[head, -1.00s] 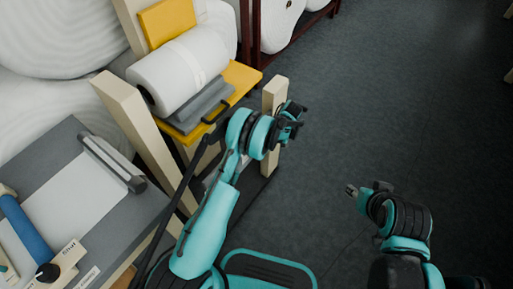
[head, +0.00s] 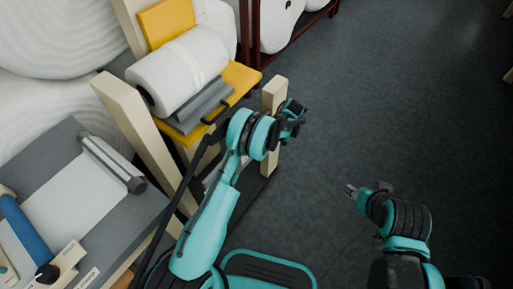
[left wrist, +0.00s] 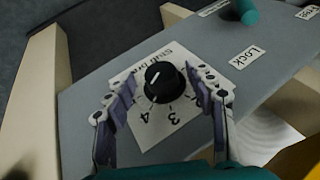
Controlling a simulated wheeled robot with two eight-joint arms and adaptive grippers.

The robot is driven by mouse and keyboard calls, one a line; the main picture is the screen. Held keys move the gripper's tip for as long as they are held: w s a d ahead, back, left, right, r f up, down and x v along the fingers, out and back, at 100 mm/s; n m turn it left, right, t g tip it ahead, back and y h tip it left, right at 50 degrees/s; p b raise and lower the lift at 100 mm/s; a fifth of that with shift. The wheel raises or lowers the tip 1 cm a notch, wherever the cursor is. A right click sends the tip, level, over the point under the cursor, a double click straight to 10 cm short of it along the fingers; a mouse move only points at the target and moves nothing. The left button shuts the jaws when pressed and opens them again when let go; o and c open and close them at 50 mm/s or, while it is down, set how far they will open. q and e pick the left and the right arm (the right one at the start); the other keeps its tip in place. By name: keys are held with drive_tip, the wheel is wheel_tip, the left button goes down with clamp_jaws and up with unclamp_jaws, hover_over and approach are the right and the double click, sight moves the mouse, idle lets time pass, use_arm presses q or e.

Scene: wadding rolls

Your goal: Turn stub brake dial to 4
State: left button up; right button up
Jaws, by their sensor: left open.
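In the left wrist view the black stub brake dial (left wrist: 165,82) sits on a white square plate (left wrist: 152,128) with printed numbers; 3 and 4 are readable at its near edge. A short white mark shows on the knob's left part; I cannot tell which number it indicates. My left gripper (left wrist: 165,108) is open, its fingers on either side of the knob and apart from it. In the head view the left gripper (head: 292,122) is by a pale post, and the dial is hidden. My right gripper (head: 352,190) hangs over the floor; its jaw state is unclear.
Beside the dial are a LOCK label (left wrist: 245,57) and a teal handle (left wrist: 246,12). Pale posts (head: 273,97) flank the panel. A white roll (head: 180,68) lies on a yellow shelf. Another black knob (head: 47,272) sits at lower left. Floor at right is clear.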

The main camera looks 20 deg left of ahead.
use_arm(q)
drive_tip(key=v, duration=1.1)
drive_tip(key=s+a+r+m+t+h, duration=0.1)
drive_tip(key=s+a+r+m+t, duration=0.15)
drive_tip(key=r, duration=0.45)
drive_tip(key=s+a+r+m+t+h, duration=0.1)
drive_tip(key=s+r+m, duration=0.1)
drive_tip(key=s+r, duration=0.3)
drive_tip(key=s+a+r+m+t+h, duration=0.1)
drive_tip(key=s+r+m, duration=0.15)
drive_tip(key=r, duration=0.55)
drive_tip(key=s+a+m+t+h, duration=0.1)
drive_tip(key=s+m+t, duration=0.4)
drive_tip(key=s, duration=1.4)
drive_tip(key=shift+s+r+t+h, duration=0.2)
drive_tip(key=shift+s+t+h, duration=0.15)
drive_tip(key=shift+h, duration=0.55)
